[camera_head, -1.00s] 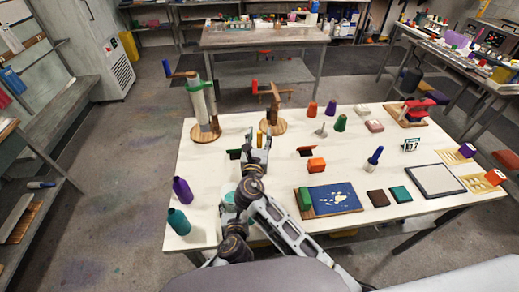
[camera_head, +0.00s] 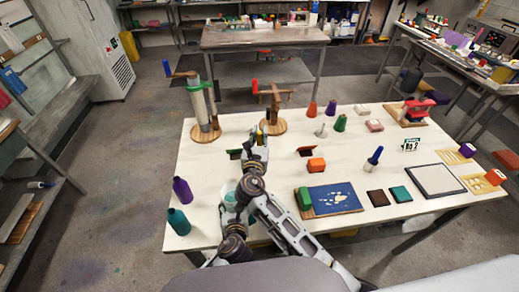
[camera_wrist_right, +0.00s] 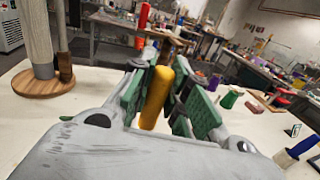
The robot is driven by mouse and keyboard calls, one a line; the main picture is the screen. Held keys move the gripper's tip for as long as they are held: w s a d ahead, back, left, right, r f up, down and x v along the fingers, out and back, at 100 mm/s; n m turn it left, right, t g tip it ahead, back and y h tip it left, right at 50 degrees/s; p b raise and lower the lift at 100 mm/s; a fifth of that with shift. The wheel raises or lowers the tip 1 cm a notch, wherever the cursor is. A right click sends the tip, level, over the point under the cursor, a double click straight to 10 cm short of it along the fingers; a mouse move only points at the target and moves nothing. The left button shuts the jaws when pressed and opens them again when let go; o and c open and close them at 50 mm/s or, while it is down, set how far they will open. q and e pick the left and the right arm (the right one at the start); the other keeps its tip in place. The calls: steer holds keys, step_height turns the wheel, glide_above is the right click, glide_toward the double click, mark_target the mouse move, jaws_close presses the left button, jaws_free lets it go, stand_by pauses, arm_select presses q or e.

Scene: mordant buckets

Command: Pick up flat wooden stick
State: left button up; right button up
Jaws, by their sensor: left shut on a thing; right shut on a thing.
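My right gripper (camera_head: 258,146) is over the white table, in front of the middle wooden stand. In the right wrist view, its green-padded jaws (camera_wrist_right: 158,100) are shut on a rounded yellow-orange piece (camera_wrist_right: 156,92), which stands nearly upright between them. I cannot make out a flat wooden stick clearly on the table. My left gripper is not in view.
Two wooden stands (camera_head: 271,127) (camera_head: 206,135) are at the table's back left. A blue board (camera_head: 338,197) lies to the right.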

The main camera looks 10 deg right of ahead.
steer(key=shift+r, duration=0.3)
stand_by(0.4)
steer(key=shift+r, duration=4.85)
step_height(320, 180, up, 4)
steer(key=shift+f, duration=0.2)
